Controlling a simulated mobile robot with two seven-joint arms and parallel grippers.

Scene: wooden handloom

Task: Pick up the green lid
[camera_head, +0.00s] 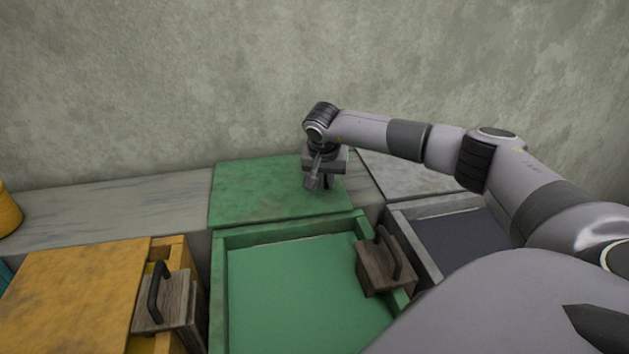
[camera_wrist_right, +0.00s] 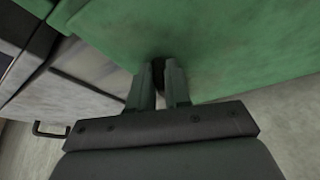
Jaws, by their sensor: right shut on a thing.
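The green lid (camera_head: 262,190) is a flat green panel lying behind the open green box (camera_head: 219,290), near the wall. My right gripper (camera_head: 322,186) reaches down over the lid's right part. In the right wrist view the lid (camera_wrist_right: 225,45) fills the upper right, and my right gripper's fingers (camera_wrist_right: 161,82) are close together on a small dark part at its surface, likely its handle. The handle is mostly hidden by the fingers. My left gripper is not in view.
A yellow lid (camera_head: 70,290) lies at the left, with a wooden block with a dark handle (camera_head: 165,305) beside it. A similar handled block (camera_head: 380,265) sits at the green box's right side. A dark-lined grey box (camera_head: 455,235) stands at the right. The wall is close behind.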

